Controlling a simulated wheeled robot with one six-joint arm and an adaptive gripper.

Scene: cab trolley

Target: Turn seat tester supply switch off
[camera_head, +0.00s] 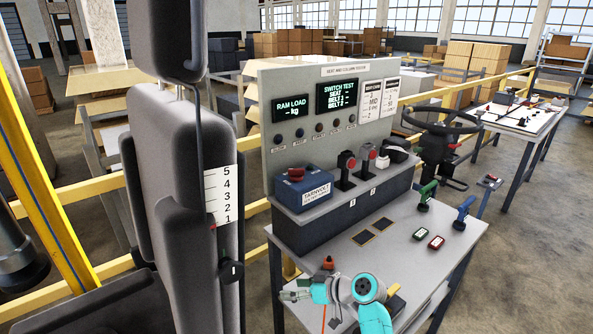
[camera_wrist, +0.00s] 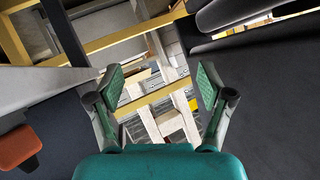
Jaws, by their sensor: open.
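The seat and column tester (camera_head: 350,105) stands as an upright grey panel at the back of the bench in the head view. On its shelf sits a blue box (camera_head: 303,193) with a white label reading TARNVOLT; the smaller print is too small to read. A red switch knob (camera_head: 297,174) sits on top of the box; its on or off position cannot be told. My gripper (camera_head: 286,296) is low at the bench's near left edge, below and apart from the box. In the wrist view my gripper (camera_wrist: 160,85) has its green fingers wide apart with nothing between them. The box is not in that view.
The bench top (camera_head: 395,250) holds a small orange item (camera_head: 328,262), a green tool (camera_head: 427,195), a blue tool (camera_head: 464,212) and small devices. Two red-topped levers (camera_head: 346,165) (camera_head: 368,157) stand right of the box. A dark seat (camera_head: 180,180) rises at left.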

